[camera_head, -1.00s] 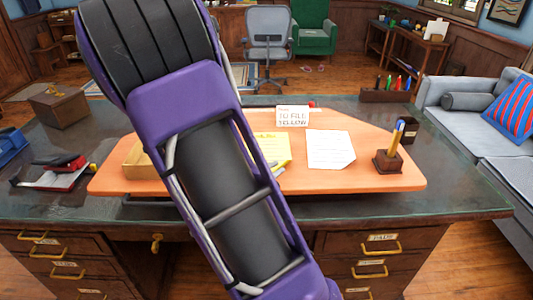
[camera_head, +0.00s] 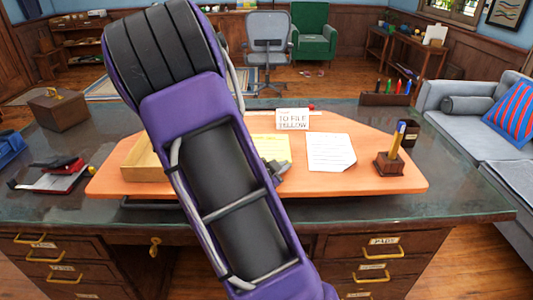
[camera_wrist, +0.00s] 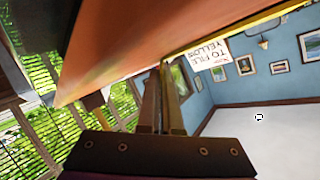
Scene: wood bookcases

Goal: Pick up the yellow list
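The yellow list (camera_head: 272,147) is a yellow sheet lying on the orange board, left of a white sheet. My arm hides part of its left side. My gripper (camera_head: 279,172) shows as a small grey shape at the list's front right edge, mostly behind my arm. In the wrist view my gripper (camera_wrist: 164,68) has two fingers close together, their tips at the orange surface. A thin yellow strip (camera_wrist: 235,28) runs right from near the tips. Whether the fingers hold the sheet's edge is unclear.
The orange board (camera_head: 365,180) lies on the dark desk. On or around it are a white sheet (camera_head: 330,152), a "TO FILE YELLOW" card (camera_head: 292,120), a pen holder (camera_head: 389,163), a wooden tray (camera_head: 146,160) and a stapler (camera_head: 62,175).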

